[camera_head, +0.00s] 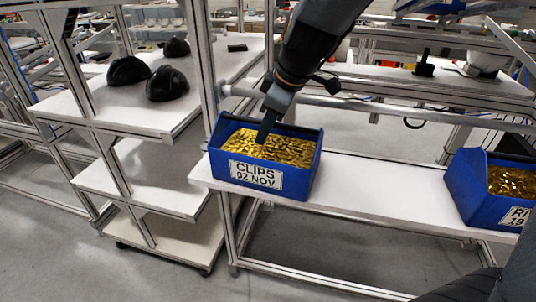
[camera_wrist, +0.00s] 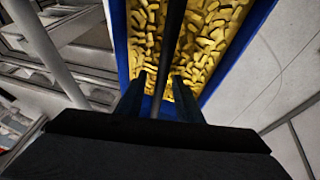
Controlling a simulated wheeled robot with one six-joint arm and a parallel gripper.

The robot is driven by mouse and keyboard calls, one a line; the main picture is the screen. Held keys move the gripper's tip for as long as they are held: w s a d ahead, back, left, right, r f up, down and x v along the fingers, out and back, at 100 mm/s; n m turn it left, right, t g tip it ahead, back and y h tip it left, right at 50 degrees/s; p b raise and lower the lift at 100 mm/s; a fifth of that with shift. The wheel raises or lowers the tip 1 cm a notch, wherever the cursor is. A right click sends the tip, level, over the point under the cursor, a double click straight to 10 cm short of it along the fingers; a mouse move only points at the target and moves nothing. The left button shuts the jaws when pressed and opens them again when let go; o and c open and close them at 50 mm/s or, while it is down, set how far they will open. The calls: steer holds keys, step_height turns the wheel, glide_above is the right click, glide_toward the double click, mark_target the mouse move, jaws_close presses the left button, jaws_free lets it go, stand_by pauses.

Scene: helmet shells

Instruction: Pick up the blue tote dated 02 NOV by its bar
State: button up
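The blue tote labelled CLIPS 02 NOV (camera_head: 301,182) sits upright on the white shelf, filled with gold-coloured clips. My gripper (camera_head: 265,128) points down over its middle, with the fingertips close to the clips. In the wrist view, the tote's blue wall (camera_wrist: 236,52) shows beyond the fingers. A dark bar (camera_wrist: 172,35) runs lengthwise over the clips and passes between the two fingers of my gripper (camera_wrist: 160,76). Clips show in the gaps on both sides of the bar, so the fingers are apart.
A second blue tote (camera_head: 468,188) with gold-coloured contents stands on the same shelf at the right, its label cut off. Bare white shelf (camera_head: 380,190) lies between the totes. A rack (camera_head: 120,112) with black helmet shells (camera_head: 167,84) stands at the left. A grey rail (camera_head: 400,108) runs behind the tote.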

steer(key=shift+x, duration=1.35)
steer(key=shift+d, duration=0.1)
jaws_close()
stand_by(0.3)
